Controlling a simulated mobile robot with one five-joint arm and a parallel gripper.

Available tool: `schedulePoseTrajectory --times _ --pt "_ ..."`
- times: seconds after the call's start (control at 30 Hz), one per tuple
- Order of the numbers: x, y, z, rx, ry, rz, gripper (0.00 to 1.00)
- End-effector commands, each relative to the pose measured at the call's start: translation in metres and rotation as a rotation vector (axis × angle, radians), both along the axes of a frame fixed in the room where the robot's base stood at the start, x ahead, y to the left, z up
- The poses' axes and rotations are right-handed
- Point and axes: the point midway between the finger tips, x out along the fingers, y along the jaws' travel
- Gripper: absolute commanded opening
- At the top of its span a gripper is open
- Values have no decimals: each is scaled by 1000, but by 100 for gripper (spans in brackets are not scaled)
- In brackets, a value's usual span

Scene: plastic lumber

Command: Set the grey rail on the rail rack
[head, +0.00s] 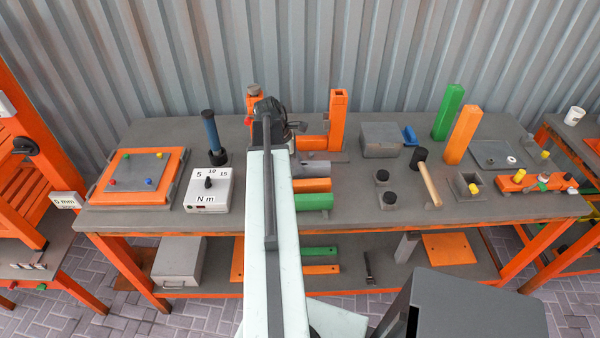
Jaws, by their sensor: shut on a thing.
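The grey rail (314,169) shows its right end just right of my arm, beside an orange rail (313,185) and a green rail (314,202); its left part is hidden. My gripper (291,160) is mostly hidden behind my arm and is shut on the grey rail. I cannot tell whether the rail touches the table. The rail rack (338,122) appears to be the orange upright frame behind, with a second post (253,101) on the left and an orange bar (312,142) low between them.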

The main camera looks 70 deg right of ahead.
Motion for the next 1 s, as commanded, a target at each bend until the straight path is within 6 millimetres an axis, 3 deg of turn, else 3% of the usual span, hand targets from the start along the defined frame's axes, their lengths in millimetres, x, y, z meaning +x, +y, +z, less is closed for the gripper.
schedulePoseTrajectory --times 0.03,0.37,0.4,0.47,0.83,1.0 --pt "0 0 -8 0 0 0 0" --pt "-1 0 -8 0 0 -1 0" --pt "-1 0 -7 0 0 -1 36" --pt "-1 0 -6 0 0 -1 49" --pt "-1 0 -3 0 0 -2 49" --pt "4 1 15 1 0 -1 49"
